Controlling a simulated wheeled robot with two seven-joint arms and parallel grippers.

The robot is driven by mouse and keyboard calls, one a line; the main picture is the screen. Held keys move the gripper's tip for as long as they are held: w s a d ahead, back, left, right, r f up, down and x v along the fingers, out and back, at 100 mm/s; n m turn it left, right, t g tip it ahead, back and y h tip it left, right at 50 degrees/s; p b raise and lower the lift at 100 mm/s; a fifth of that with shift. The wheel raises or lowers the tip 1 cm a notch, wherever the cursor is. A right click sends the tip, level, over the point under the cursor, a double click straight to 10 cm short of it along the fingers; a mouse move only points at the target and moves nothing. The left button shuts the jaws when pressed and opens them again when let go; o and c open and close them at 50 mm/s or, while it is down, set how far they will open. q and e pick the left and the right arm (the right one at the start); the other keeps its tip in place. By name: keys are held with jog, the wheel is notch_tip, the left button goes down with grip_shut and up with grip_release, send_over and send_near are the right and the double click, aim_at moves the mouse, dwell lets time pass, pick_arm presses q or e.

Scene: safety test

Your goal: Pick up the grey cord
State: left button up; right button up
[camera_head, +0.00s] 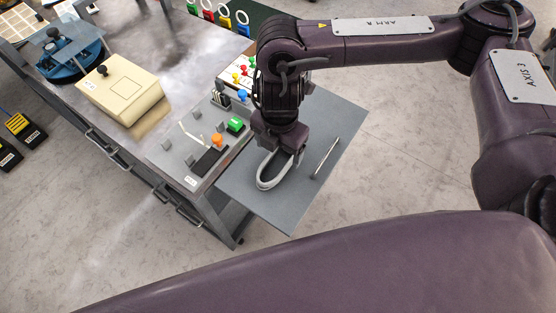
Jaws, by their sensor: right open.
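A grey loop, which looks like the grey cord (263,184), lies on a flat dark grey side panel (285,212) at the right end of the workbench. My right gripper (281,158) points down at the cord's far part, and its fingers are dark and small in the picture. It is open. The gripper covers part of the loop, and I cannot tell whether the fingers touch the cord or straddle it. My left gripper is not in view.
A thin metal bar (327,158) lies to the right of the gripper on the panel. The panel's front part is clear.

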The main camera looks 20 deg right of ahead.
aim_at(278, 159)
notch_tip(278, 159, down, 3)
jog(key=shift+s+f, duration=0.1)
jog(key=shift+f, duration=0.1)
jog(key=c, duration=1.1)
jog(key=shift+c, duration=0.2)
jog(key=shift+r, duration=0.1)
